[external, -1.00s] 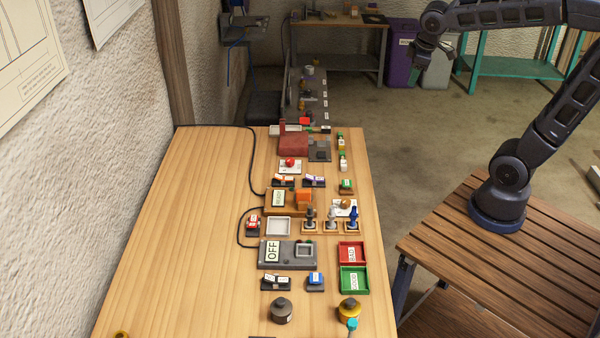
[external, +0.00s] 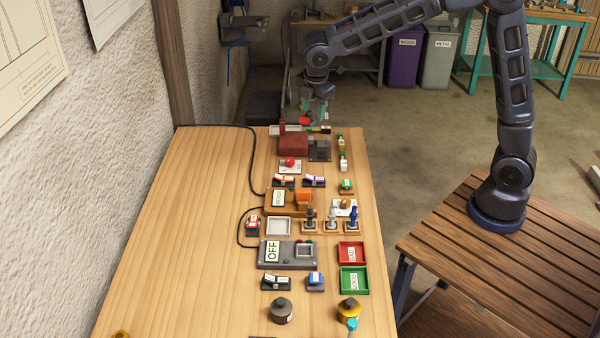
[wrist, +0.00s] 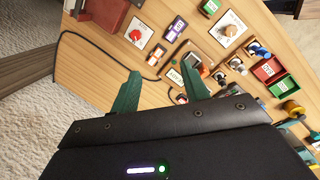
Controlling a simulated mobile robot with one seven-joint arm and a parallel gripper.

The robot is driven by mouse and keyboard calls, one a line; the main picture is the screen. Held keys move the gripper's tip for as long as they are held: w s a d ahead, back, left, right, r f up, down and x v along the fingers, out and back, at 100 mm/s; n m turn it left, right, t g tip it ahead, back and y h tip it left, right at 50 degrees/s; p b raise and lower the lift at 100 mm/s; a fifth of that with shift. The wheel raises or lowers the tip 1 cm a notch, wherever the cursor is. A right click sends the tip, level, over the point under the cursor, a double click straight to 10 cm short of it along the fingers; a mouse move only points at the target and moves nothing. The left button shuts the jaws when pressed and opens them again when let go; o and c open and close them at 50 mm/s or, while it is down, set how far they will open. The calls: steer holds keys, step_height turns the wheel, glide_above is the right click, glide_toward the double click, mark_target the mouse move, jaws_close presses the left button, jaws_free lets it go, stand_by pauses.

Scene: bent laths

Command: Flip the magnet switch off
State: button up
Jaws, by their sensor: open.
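Several small rocker switches stand on the wooden bench; their labels are too small to read, so I cannot tell which is the magnet switch. In the external view there is an orange-and-white switch (external: 284,181), a purple-and-white one (external: 314,181), a red one (external: 252,226), a black-and-white one (external: 276,284) and a blue one (external: 315,281). A grey device (external: 303,265) has a display reading OFF. My gripper (external: 317,112) hangs above the bench's far end, apart from the switches. In the wrist view its teal fingers (wrist: 160,74) are spread and empty.
A red button (external: 290,163), an orange device (external: 303,198), several upright levers (external: 331,217), and red (external: 351,253) and green (external: 354,281) trays crowd the bench's right side. Black cables run along the left of the devices. The bench's left half (external: 180,240) is clear.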

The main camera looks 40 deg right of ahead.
steer(key=w+a+f+n+g, duration=0.1)
steer(key=a+f+n, duration=0.55)
steer(key=a, duration=0.75)
steer(key=n+g+y, duration=0.1)
steer(key=n, duration=0.1)
glide_toward(254, 216)
step_height(254, 216, down, 7)
steer(key=shift+f, duration=0.25)
